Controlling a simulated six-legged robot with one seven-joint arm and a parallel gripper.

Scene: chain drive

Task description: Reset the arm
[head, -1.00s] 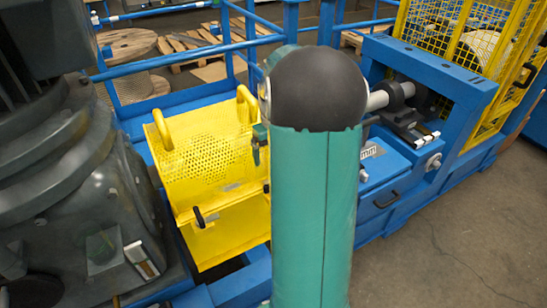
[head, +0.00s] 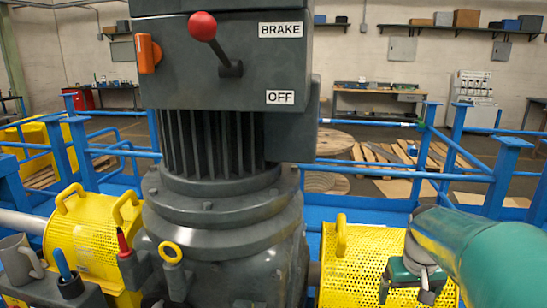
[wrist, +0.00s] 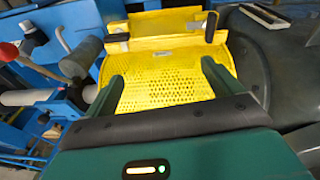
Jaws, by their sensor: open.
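My gripper (wrist: 163,72) shows in the wrist view with its two green fingers spread apart and nothing between them. Behind the fingers is a yellow perforated guard (wrist: 170,88) with black handles on its edge. I cannot tell the gap between fingers and guard. In the head view my green arm comes in from the lower right, in front of the right yellow guard (head: 362,255). The gripper's fingertips cannot be made out there.
A large dark grey motor housing (head: 215,215) with a red-knobbed brake lever (head: 203,27) stands in the middle. Another yellow guard (head: 88,235) is at left. A grey mug (head: 18,258) sits at lower left. Blue rails (head: 110,150) and wooden pallets (head: 400,165) lie behind.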

